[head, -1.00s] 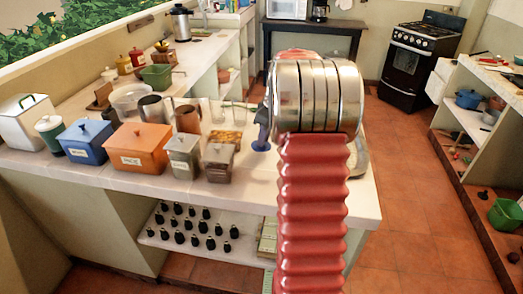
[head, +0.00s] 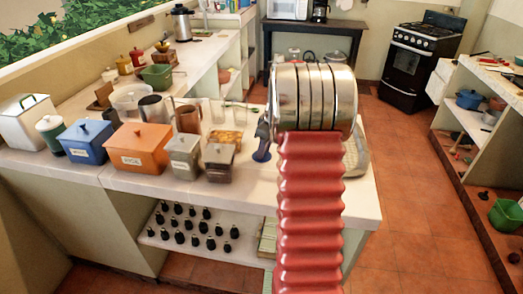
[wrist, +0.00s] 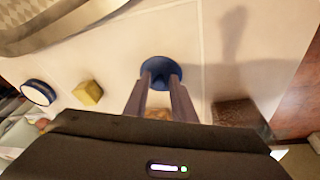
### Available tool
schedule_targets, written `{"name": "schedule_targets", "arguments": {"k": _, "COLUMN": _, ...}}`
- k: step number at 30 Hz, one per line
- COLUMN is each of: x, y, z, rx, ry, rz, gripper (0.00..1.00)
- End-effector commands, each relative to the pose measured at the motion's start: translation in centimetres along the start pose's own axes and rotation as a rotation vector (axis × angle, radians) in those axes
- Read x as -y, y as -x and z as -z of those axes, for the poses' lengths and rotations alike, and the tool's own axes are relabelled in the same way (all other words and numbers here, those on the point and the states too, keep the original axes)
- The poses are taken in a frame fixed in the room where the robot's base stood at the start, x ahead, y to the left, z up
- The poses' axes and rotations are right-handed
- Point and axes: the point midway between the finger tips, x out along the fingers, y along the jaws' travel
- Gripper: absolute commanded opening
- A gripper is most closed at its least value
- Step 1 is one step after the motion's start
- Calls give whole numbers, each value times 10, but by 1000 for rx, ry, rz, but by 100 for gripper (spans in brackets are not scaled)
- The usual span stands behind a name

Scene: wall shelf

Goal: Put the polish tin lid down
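The polish tin lid is a small blue disc (wrist: 161,66) at the fingertips in the wrist view. In the head view the blue lid (head: 262,155) shows just below my gripper (head: 264,132), over the white counter. In the wrist view the two fingers of my gripper (wrist: 161,80) are close together and meet the lid, with a narrow gap between them. Whether the lid touches the counter is hard to tell. A round, pale tin with a blue rim (wrist: 38,92) lies at the left in the wrist view. My red and metal arm hides part of the counter in the head view.
A yellow block (wrist: 88,92) and a metal tray (wrist: 60,22) lie near the lid. A brown patterned object (wrist: 240,114) is at the right. Canisters, including an orange box (head: 139,148), stand left on the counter (head: 330,215). Bare counter surrounds the lid.

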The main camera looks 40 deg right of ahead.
Motion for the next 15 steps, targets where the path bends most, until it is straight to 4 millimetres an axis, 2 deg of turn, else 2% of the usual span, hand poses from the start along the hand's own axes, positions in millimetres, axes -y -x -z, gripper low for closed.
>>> {"name": "schedule_targets", "arguments": {"k": 4, "x": 0, "y": 1, "z": 0, "rx": -1, "ry": 0, "rz": -1, "gripper": 33}}
{"name": "schedule_targets", "arguments": {"k": 15, "x": -1, "y": 7, "z": 0, "rx": -2, "ry": 0, "rz": -3, "gripper": 33}}
